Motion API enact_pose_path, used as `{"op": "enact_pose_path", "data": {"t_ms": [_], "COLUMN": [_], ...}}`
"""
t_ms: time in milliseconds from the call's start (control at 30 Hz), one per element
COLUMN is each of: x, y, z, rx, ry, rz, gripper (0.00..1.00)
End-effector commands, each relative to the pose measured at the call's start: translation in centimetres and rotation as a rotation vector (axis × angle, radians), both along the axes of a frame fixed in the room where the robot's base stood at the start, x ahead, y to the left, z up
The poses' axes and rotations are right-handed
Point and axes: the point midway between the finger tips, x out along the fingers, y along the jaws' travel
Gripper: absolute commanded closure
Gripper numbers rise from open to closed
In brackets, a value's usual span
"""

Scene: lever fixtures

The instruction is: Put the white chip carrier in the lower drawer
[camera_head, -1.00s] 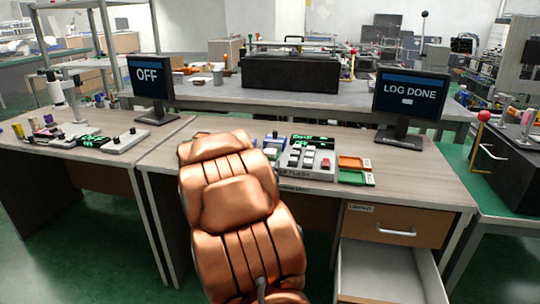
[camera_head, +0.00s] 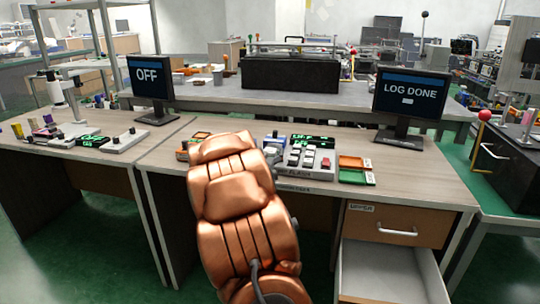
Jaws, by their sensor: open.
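The lower drawer (camera_head: 388,274) is pulled open at the bottom right, and the part of its pale inside that shows is empty. I cannot make out the white chip carrier; my copper arm covers part of the desk. My gripper (camera_head: 273,157) shows only as a small grey piece at the right of the arm's far end, over the desk beside the switch fixture. Its jaws are open; the fingertips are mostly hidden, and nothing is seen held.
The closed upper drawer (camera_head: 381,225) sits above the open one. The switch fixture (camera_head: 305,160), an orange tray (camera_head: 353,162) and a green tray (camera_head: 356,178) stand on the desk. A monitor (camera_head: 410,96) reads LOG DONE. Desk right of the trays is clear.

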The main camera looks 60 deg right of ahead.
Motion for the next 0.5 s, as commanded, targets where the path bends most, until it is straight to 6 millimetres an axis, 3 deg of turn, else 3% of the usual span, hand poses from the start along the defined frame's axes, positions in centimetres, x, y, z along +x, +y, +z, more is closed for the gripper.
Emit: {"op": "enact_pose_path", "data": {"t_ms": [67,500], "x": [-0.01,-0.02], "y": [0.02,0.05], "z": [0.02,0.00], "rx": [0.000,0.000], "ry": [0.000,0.000], "rz": [0.000,0.000], "gripper": [0.27,0.72]}}
